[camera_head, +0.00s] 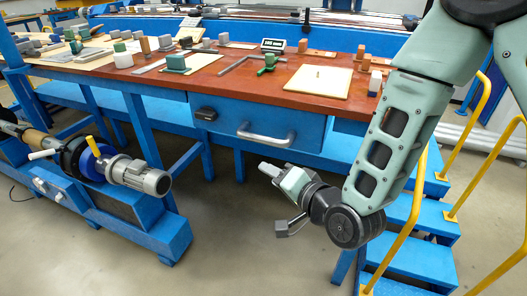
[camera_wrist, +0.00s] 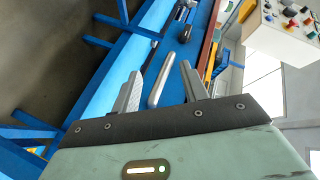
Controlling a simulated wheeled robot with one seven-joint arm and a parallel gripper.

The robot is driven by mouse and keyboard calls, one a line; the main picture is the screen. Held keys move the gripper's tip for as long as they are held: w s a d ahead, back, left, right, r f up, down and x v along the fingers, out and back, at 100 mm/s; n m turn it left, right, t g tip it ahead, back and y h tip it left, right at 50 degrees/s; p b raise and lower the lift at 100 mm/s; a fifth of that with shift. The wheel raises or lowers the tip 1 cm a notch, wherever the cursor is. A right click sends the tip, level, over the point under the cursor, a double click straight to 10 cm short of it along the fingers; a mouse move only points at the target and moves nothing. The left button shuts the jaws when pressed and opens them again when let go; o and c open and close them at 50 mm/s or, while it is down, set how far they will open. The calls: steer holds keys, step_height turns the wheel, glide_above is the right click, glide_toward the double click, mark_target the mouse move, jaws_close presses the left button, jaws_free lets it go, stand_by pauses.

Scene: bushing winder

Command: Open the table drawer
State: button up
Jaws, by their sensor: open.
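The blue table drawer (camera_head: 230,120) is closed under the red tabletop. Its silver bar handle (camera_head: 266,136) runs across the front, and a dark latch (camera_head: 206,114) sits to its left. My gripper (camera_head: 268,172) is below and in front of the handle in the head view, apart from it. In the wrist view the handle (camera_wrist: 160,88) shows between the two open fingers of my gripper (camera_wrist: 160,85), beyond their tips or near them; the exact gap cannot be told. The drawer front (camera_wrist: 190,70) lies behind it.
The red tabletop (camera_head: 215,82) carries blocks, a board (camera_head: 318,82) and a small scale (camera_head: 273,45). Blue steps (camera_head: 415,262) with yellow rails stand at the right. A motor winder (camera_head: 135,175) stands at the left. The floor (camera_head: 230,235) before the drawer is clear.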

mark_target(263, 140)
steer(key=w+d+f+m+t+b, duration=0.1)
steer(key=d+f+m+t+b, duration=0.1)
steer(key=d+f+m+t, duration=0.35)
steer(key=shift+m+h, duration=0.3)
steer(key=shift+m, duration=0.25)
steer(key=p+x, duration=0.1)
steer(key=x, duration=0.5)
steer(key=r+p+x, duration=0.1)
steer(key=p+x, duration=0.1)
steer(key=x, duration=0.4)
steer(key=r+p+x, duration=0.1)
steer(key=p+x, duration=0.1)
steer(key=x, duration=0.4)
steer(key=shift+s+a+r, duration=0.1)
steer(key=shift+s+a, duration=0.15)
steer(key=shift+a, duration=0.15)
steer(key=shift+c, duration=0.3)
jaws_close()
